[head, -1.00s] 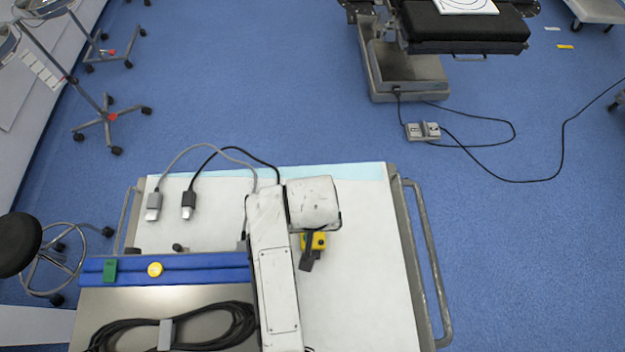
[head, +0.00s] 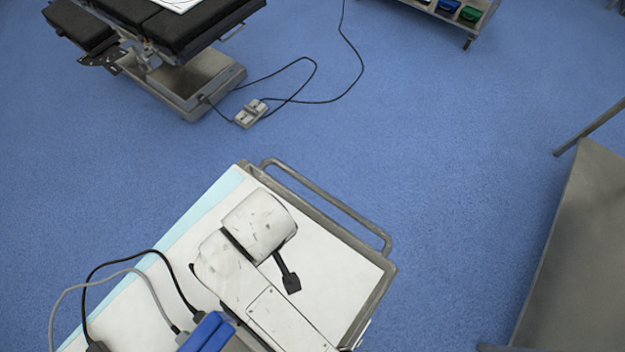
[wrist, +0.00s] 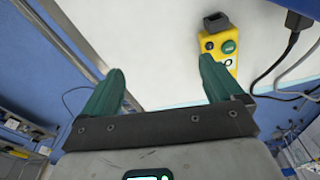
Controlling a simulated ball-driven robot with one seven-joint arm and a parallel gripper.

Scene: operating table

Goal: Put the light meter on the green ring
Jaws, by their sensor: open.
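A yellow device (wrist: 220,36) with a green button and a dark square head lies on the white-covered cart top in the wrist view. It may be the light meter; I cannot tell for sure. My gripper (wrist: 160,72) is open, with two green fingers apart and nothing between them. The right finger's tip overlaps the lower left of the yellow device in the picture; contact cannot be told. In the head view my arm hides the device. A white sheet (head: 178,3) on the operating table is cut off by the top edge, and no green ring can be made out.
The cart (head: 335,235) has a side rail and cables at its left. The operating table (head: 200,30) stands beyond it, with a foot pedal (head: 251,112) and cable on the floor. A shelf with bins (head: 460,12) is far right.

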